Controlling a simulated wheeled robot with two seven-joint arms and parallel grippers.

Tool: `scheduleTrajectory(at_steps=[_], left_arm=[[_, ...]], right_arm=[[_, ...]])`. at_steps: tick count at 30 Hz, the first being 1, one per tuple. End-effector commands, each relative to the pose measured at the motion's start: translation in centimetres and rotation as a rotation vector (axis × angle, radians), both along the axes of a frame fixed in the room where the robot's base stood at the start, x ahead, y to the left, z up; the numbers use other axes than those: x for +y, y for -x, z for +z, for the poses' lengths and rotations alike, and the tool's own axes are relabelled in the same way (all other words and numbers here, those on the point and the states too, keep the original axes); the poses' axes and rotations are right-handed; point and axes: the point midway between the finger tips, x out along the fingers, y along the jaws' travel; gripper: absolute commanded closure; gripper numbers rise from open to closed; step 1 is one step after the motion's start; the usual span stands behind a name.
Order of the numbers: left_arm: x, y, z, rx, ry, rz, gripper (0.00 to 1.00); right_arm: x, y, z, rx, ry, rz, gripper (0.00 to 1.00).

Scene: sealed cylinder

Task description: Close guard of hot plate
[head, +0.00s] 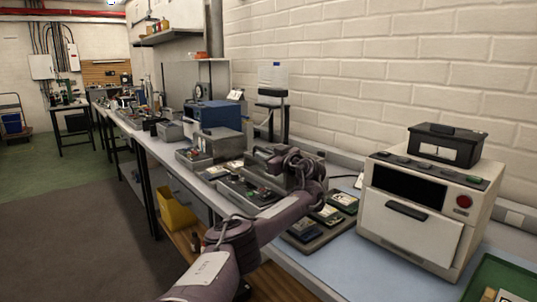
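No hot plate or guard is clearly recognisable. A grey device (257,158) stands on the bench just behind and left of my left gripper, partly hidden by it. My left gripper (283,164) is over the bench at the middle of the head view, at the end of my arm coming up from the bottom. Its fingers are small and blend with the grey device, so I cannot tell whether they are open, or whether they touch it. My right gripper is not in view.
A white machine (415,232) with a dark window and red button stands on the right, a black box (446,146) on top. A dark tray (310,241) with circuit boards lies between it and my arm. A green tray (500,278) is at bottom right. Open floor (75,230) lies left.

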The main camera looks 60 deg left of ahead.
Motion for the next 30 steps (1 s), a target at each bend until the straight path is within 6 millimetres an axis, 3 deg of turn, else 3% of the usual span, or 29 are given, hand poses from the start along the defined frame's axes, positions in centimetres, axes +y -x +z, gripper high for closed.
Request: scheduleTrajectory(at_steps=[11, 20, 30], left_arm=[[-0.7, -0.3, 0.1, 0.000, -0.002, -0.007, 0.67], [-5.5, -0.9, 0.1, -0.002, 0.000, -0.008, 0.67], [-7.3, -0.9, 0.4, -0.002, -0.003, -0.003, 0.67]], right_arm=[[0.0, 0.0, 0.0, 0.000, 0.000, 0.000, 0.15], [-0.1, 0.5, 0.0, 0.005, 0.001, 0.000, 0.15], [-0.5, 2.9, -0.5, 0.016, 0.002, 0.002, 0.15]])
